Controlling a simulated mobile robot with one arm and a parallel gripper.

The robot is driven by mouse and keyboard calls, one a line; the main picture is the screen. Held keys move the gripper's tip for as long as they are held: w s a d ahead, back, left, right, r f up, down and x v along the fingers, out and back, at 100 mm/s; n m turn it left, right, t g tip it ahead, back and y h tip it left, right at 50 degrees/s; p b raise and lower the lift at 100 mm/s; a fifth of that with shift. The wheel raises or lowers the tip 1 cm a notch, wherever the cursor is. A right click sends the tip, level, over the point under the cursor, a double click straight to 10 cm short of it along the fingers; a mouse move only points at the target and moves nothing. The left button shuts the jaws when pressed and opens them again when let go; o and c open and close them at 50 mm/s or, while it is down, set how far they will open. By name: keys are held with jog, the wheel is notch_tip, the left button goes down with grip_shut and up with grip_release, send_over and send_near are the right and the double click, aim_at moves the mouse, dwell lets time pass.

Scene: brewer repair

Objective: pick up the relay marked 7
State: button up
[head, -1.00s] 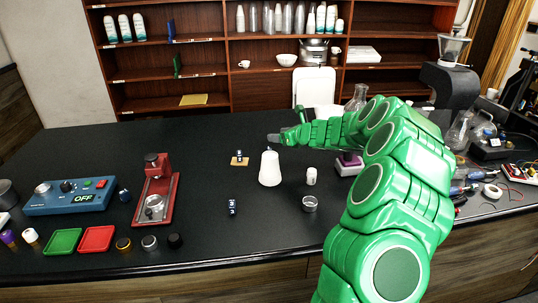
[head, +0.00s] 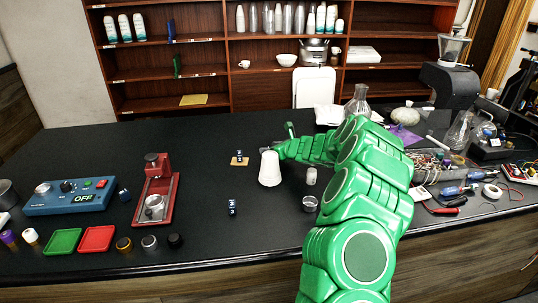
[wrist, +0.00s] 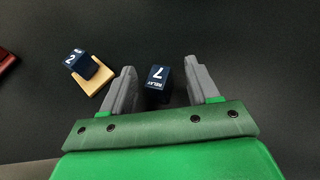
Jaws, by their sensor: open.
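The relay marked 7 (wrist: 157,78), a small dark blue block with white lettering, lies between the two grey fingers of my gripper (wrist: 160,73) in the wrist view. The fingers are open, with a dark gap on each side of the block. In the head view my fingers are hidden, seemingly behind a white tapered vessel (head: 269,168), and I cannot make out this relay there. Another blue relay (wrist: 75,58), marked 2, sits on a tan holder (wrist: 97,79) to the left.
A further dark blue block (head: 232,207) lies in front on the black table. A red press (head: 170,190), a blue control box (head: 70,198) and green and red trays stand left. A small white container (head: 311,176) and a metal cup (head: 310,204) stand right of the vessel.

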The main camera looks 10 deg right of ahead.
jog(key=shift+x, duration=1.5)
jog(key=shift+c, duration=0.2)
grip_shut()
jog(key=shift+r, duration=0.15)
